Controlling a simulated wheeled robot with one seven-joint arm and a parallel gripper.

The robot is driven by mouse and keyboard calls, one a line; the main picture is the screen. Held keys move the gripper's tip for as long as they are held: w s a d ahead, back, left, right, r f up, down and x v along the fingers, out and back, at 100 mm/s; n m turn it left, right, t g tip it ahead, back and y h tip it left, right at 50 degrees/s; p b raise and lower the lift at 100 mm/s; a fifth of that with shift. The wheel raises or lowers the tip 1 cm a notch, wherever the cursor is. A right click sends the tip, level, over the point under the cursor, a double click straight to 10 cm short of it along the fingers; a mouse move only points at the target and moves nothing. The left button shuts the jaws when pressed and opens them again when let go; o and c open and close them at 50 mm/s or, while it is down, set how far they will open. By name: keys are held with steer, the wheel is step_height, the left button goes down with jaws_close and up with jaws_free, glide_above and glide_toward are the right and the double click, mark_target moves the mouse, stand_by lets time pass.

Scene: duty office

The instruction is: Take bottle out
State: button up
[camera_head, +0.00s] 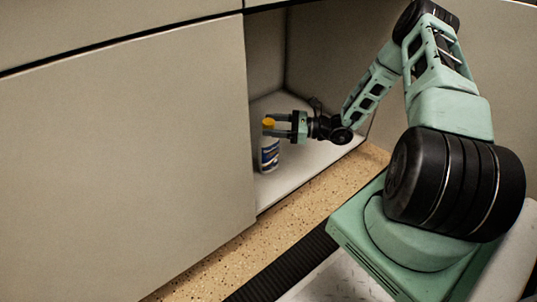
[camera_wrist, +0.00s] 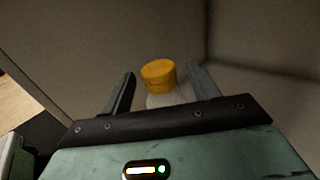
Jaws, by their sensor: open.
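A bottle (camera_head: 269,153) with a yellow-orange cap and a blue and white label stands upright on the white floor of an open cabinet compartment. My gripper (camera_head: 280,125) reaches into the compartment from the right at the height of the bottle's top. In the wrist view, the bottle's cap (camera_wrist: 158,75) shows between the two open fingers of my gripper (camera_wrist: 160,88), with a gap on each side of the cap. The lower part of the bottle is hidden there by the gripper body.
A large beige panel (camera_head: 125,150) closes off the left side of the opening. The compartment's white floor (camera_head: 310,158) is bare right of the bottle. The compartment's back and side walls are close around my gripper. Speckled tan flooring (camera_head: 285,215) runs in front.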

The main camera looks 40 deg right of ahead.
steer(key=shift+x, duration=0.8)
jaws_close()
steer(key=shift+r, duration=0.1)
